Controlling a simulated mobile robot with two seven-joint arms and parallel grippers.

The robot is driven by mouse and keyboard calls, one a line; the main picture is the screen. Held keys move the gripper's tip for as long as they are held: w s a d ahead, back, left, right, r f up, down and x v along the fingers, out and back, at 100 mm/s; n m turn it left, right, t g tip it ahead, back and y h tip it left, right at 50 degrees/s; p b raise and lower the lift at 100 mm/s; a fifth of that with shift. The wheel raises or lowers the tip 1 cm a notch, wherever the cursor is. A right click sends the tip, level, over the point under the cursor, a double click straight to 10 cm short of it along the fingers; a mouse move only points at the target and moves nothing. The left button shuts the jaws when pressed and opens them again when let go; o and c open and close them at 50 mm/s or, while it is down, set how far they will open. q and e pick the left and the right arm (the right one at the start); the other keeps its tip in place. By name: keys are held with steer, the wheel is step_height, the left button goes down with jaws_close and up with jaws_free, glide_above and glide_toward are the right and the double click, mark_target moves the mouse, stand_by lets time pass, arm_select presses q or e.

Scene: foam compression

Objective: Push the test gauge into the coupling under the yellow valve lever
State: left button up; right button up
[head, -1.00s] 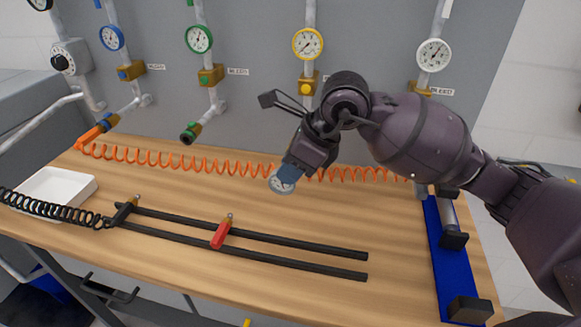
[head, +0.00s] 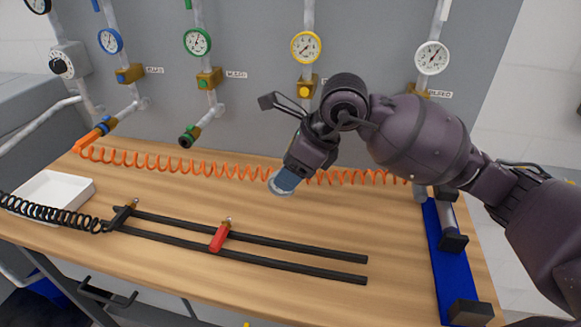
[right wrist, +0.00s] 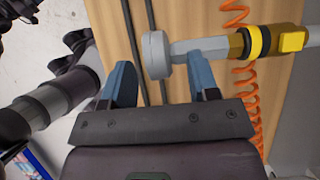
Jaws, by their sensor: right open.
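In the right wrist view the test gauge (right wrist: 155,55) is a grey disc seen edge-on. Its stem (right wrist: 200,49) points right and meets a coupling with a yellow ring (right wrist: 258,42); how deep it sits I cannot tell. The yellow valve lever (right wrist: 293,41) is just to the right. My right gripper (right wrist: 163,75) is open, its blue fingers on either side of the gauge disc, the right one overlapping the stem. In the head view my right gripper (head: 284,180) points down in front of the yellow-rimmed dial (head: 306,47) pipe and hides most of the coupling. My left gripper is out of view.
An orange coiled hose (head: 225,170) runs along the back of the wooden table (head: 400,295). Black rails with a red clamp (head: 220,237) lie in front of my gripper. A white tray (head: 85,186) is at left, a blue stand (head: 445,270) at right.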

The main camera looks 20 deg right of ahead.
steer(key=v, duration=1)
steer(key=shift+r, duration=0.35)
steer(key=shift+s, duration=0.15)
